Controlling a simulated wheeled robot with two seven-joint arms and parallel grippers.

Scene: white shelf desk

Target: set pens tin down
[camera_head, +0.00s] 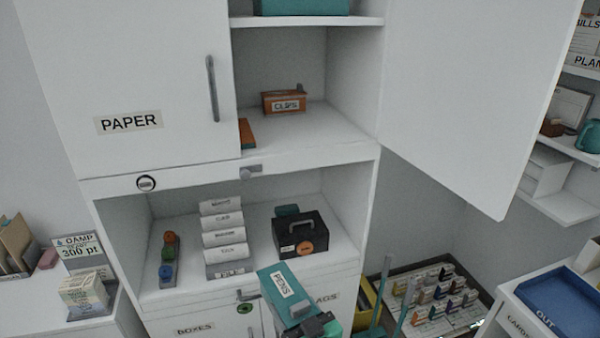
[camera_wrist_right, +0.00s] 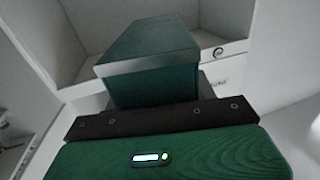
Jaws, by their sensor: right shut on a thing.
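The pens tin (camera_head: 279,284) is a teal box with a white PENS label, in front of the shelf desk at the lower middle of the head view. My right gripper (camera_head: 312,322) is shut on its near end and holds it in the air, tilted. The tin also fills the upper middle of the right wrist view (camera_wrist_right: 150,80), with the dark bar of my gripper (camera_wrist_right: 160,120) across its near side. The fingertips are mostly hidden. My left gripper is not in view.
The open middle shelf (camera_head: 185,290) holds a small rack of coloured items (camera_head: 168,262), a stack of white labelled drawers (camera_head: 222,240) and a black box (camera_head: 300,236). Above, an orange CLIPS box (camera_head: 285,102) stands on an otherwise roomy shelf. An open door (camera_head: 470,90) juts out right.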

